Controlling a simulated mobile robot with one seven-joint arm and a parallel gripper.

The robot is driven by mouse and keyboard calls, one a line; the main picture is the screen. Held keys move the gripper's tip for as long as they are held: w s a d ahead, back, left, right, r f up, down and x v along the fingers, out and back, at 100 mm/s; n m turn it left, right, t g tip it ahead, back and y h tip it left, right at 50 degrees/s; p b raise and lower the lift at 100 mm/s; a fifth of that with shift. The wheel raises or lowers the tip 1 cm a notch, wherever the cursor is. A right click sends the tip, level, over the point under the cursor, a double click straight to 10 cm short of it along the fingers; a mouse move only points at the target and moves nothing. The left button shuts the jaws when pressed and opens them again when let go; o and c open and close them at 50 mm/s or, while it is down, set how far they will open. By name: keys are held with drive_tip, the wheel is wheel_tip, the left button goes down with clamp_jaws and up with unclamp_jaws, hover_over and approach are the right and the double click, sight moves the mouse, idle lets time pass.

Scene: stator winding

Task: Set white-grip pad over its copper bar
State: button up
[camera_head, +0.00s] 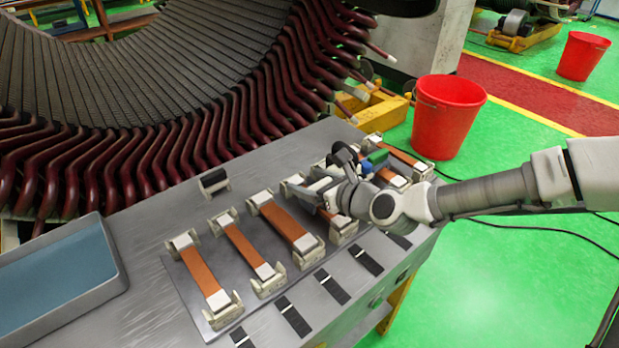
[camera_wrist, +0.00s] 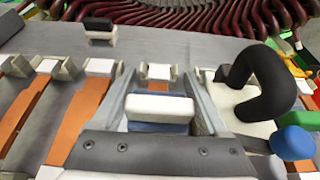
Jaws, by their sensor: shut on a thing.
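My gripper (camera_wrist: 160,100) is shut on a pad with a white grip (camera_wrist: 160,106) and a blue part below it; the fingers stand on either side. It is over a copper bar (camera_wrist: 159,86), whose far end and white block show just beyond the pad. The wrist view does not show whether the pad touches the bar. In the head view my gripper (camera_head: 325,190) is over the fourth bar from the left and hides much of it and the pad. Three copper bars (camera_head: 205,277) to its left lie uncovered, in cream end holders.
A black-topped pad (camera_head: 214,180) stands behind the bars; it also shows in the wrist view (camera_wrist: 98,30). Dark strips (camera_head: 293,316) line the table's front. A blue-bottomed tray (camera_head: 122,275) is at left. The wound stator (camera_head: 180,110) rises behind. A red bucket (camera_head: 445,115) stands beyond.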

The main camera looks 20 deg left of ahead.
drive_tip(key=shift+f, duration=0.1)
drive_tip(key=o, duration=1.3)
drive_tip(key=shift+d, duration=0.1)
drive_tip(key=p+v, duration=0.3)
drive_tip(key=v, duration=0.8)
drive_tip(key=shift+r, duration=0.25)
drive_tip(key=shift+s+d+f, duration=0.15)
drive_tip(key=shift+s+d, duration=0.05)
drive_tip(key=shift+d, duration=0.15)
drive_tip(key=shift+b+v, duration=2.75)
drive_tip(key=shift+b, duration=0.5)
drive_tip(key=shift+a, duration=0.15)
